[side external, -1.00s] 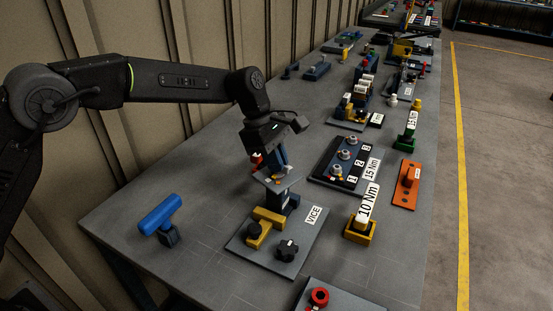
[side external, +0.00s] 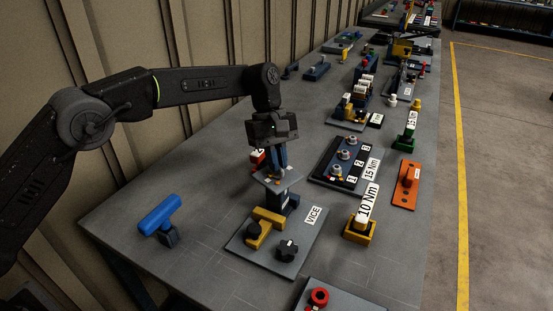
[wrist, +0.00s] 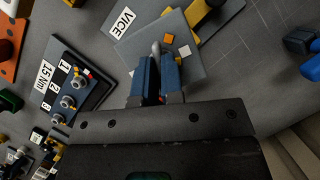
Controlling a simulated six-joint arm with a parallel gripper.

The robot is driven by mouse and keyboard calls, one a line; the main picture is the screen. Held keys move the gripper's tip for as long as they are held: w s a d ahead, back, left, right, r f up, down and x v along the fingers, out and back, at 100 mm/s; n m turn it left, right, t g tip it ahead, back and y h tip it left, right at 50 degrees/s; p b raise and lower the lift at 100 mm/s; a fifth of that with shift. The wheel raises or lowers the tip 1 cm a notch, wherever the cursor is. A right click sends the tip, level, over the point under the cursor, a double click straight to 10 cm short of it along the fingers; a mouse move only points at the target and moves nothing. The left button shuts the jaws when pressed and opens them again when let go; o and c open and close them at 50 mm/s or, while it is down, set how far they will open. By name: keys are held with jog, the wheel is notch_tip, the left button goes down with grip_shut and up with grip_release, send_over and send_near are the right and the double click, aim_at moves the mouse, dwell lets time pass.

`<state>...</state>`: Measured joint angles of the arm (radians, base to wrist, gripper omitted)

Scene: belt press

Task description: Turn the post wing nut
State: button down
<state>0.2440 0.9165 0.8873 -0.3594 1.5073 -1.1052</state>
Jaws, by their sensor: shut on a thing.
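A grey plate (side external: 291,181) tops the dark post (side external: 281,198) that stands on the vice board. My gripper (side external: 277,168) points down onto this plate, its two blue fingers close together. The wrist view shows my gripper (wrist: 157,65) with a grey metal piece, the post wing nut (wrist: 155,47), at its fingertips. The fingers are shut on the nut and hide most of it. An orange square and a white square mark the plate (wrist: 195,68) beside it.
The board marked VICE (side external: 309,228) carries a yellow vice (side external: 266,222) and a black knob (side external: 287,250). A blue T-handle (side external: 160,213) stands to the left. The 15 Nm bolt block (side external: 345,165) and the 10 Nm tool (side external: 365,205) are to the right.

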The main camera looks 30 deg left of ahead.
jog(key=m+y, duration=0.1)
jog(key=m, duration=0.2)
jog(key=shift+m+g, duration=0.3)
jog(key=shift+g, duration=0.1)
jog(key=shift+w+m+y, duration=0.1)
jog(key=shift+m+y, duration=0.3)
jog(key=shift+m, duration=0.7)
jog(key=shift+m+g+y, duration=0.3)
jog(key=shift+m, duration=0.4)
jog(key=c, duration=1.2)
grip_release()
jog(key=shift+c, duration=0.2)
